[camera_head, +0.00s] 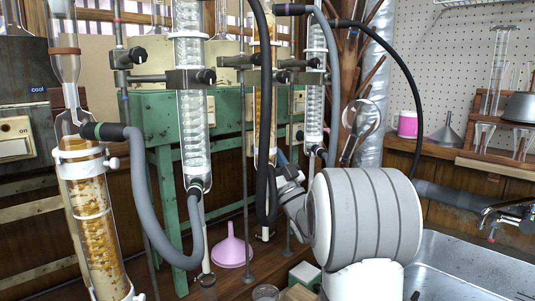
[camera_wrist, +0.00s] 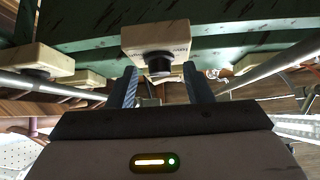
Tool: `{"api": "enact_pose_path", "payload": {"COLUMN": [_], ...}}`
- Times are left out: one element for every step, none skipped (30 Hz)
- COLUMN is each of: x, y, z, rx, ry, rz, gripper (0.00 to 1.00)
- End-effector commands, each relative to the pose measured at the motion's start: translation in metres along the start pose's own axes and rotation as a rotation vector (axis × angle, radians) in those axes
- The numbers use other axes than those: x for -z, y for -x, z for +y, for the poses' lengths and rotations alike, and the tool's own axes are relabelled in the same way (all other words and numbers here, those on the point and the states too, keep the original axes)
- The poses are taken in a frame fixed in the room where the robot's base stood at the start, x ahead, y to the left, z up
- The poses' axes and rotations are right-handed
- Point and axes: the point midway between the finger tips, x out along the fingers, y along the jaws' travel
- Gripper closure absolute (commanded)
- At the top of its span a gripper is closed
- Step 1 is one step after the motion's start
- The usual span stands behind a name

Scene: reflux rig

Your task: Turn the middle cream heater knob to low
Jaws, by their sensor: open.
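A cream heater box (camera_wrist: 158,36) sits on the green frame at the top middle of the wrist view. Its dark round knob (camera_wrist: 159,66) faces me. My gripper (camera_wrist: 160,80) is open, with one finger left of the knob and one right of it; I cannot tell whether either touches it. In the head view my arm and the glassware hide the gripper and this knob.
Another cream box (camera_wrist: 38,58) with a dark knob is at left in the wrist view. Glass columns (camera_head: 191,100), grey hoses (camera_head: 150,220) and clamp rods crowd the head view. A pink funnel (camera_head: 232,247) stands on the bench. A metal sink (camera_head: 460,270) is at right.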

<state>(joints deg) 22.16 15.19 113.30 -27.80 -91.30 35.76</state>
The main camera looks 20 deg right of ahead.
Motion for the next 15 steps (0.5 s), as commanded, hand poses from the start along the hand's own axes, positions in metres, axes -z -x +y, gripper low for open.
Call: {"api": "enact_pose_path", "payload": {"x": [-0.0002, -0.0002, -0.0002, -0.0003, -0.0002, -0.0002, -0.0002, -0.0002, -0.0002, -0.0002, -0.0002, -0.0002, -0.0002, -0.0002, -0.0002], "y": [-0.0009, -0.0011, -0.0011, -0.0010, -0.0009, -0.0009, -0.0009, -0.0008, -0.0008, -0.0008, -0.0007, -0.0007, -0.0007, -0.0007, -0.0007], "z": [0.0000, 0.0000, 0.0001, 0.0001, 0.0001, 0.0001, 0.0001, 0.0001, 0.0001, 0.0001, 0.0001, 0.0001, 0.0001, 0.0001, 0.0001], "rx": [0.000, 0.000, 0.000, 0.000, 0.000, 0.000, 0.000, 0.000, 0.000, 0.000, 0.000, 0.000, 0.000, 0.000, 0.000], "ry": [0.000, 0.000, 0.000, 0.000, 0.000, 0.000, 0.000, 0.000, 0.000, 0.000, 0.000, 0.000, 0.000, 0.000, 0.000], "rz": [0.000, 0.000, 0.000, -0.001, -0.001, -0.001, 0.000, 0.000, 0.000, 0.000, 0.000, 0.000, 0.000, 0.000, 0.000], "gripper": [0.54, 0.54, 0.54, 0.54, 0.54, 0.54, 0.54, 0.57, 0.60, 0.62, 0.65, 0.68, 0.71, 0.73, 0.76]}}
